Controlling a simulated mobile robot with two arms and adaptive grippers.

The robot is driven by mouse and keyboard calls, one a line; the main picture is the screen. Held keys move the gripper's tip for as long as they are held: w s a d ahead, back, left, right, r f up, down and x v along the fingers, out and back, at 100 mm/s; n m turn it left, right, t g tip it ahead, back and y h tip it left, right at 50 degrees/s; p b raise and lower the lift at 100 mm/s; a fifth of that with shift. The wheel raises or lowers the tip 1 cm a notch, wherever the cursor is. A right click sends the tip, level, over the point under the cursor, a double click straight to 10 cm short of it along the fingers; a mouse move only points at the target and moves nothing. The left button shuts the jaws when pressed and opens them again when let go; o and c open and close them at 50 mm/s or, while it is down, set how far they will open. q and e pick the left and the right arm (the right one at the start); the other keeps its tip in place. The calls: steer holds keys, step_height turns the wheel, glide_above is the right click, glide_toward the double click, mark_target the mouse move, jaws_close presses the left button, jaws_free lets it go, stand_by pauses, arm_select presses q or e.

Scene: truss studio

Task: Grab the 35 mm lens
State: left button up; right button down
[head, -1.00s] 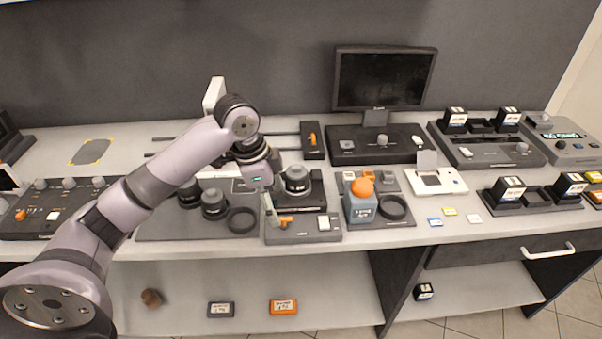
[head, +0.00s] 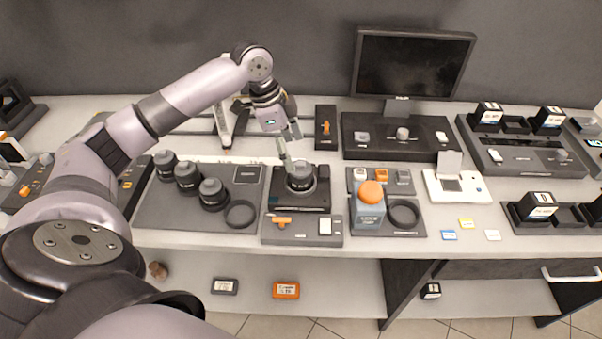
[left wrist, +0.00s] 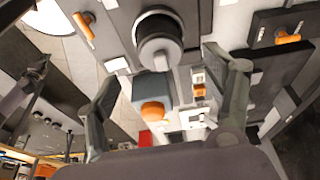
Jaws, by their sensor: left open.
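Three black lenses with grey caps stand in a slanting row on a dark mat (head: 160,212): the back one (head: 166,165), the middle one (head: 188,178) and the front one (head: 213,194). Another black lens (head: 300,178) stands upright on a dark device (head: 315,198) right of the mat. Their markings are too small to read, so I cannot tell which is 35 mm. My left gripper (head: 289,146) is open and empty, with its fingers close to the lens on the device. In the left wrist view a round lens (left wrist: 158,38) shows between its spread fingers.
A blue-grey bottle with an orange top (head: 369,204) and a dark ring (head: 404,213) stand right of the device. Another ring (head: 240,213) lies on the mat by the front lens. A monitor (head: 412,62) stands behind. A white stand (head: 224,122) is behind the mat.

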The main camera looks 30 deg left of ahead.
mark_target(299, 162)
arm_select(q)
steer(key=shift+d+f, duration=0.2)
steer(key=shift+f, duration=0.35)
steer(key=shift+d+f+p, duration=0.1)
steer(key=shift+f+p, duration=0.15)
steer(key=shift+p, duration=0.05)
steer(key=x, duration=0.1)
steer(key=p+x, duration=0.1)
steer(key=x, duration=0.1)
steer(key=shift+w+d+f+p, duration=0.15)
steer(key=shift+w+f+p, duration=0.1)
steer(key=shift+w+p, duration=0.05)
steer(key=shift+d+f, duration=0.1)
steer(key=shift+f, duration=0.4)
arm_select(e)
steer(key=shift+w+r, duration=0.45)
steer(key=shift+r, duration=0.2)
steer(key=shift+w+r, duration=0.45)
steer(key=shift+r, duration=0.15)
arm_select(q)
steer(key=c, duration=0.5)
steer(key=shift+w+r, duration=0.1)
steer(key=c, duration=1.2)
arm_select(e)
steer(key=shift+w+a, duration=0.1)
steer(key=shift+w, duration=0.3)
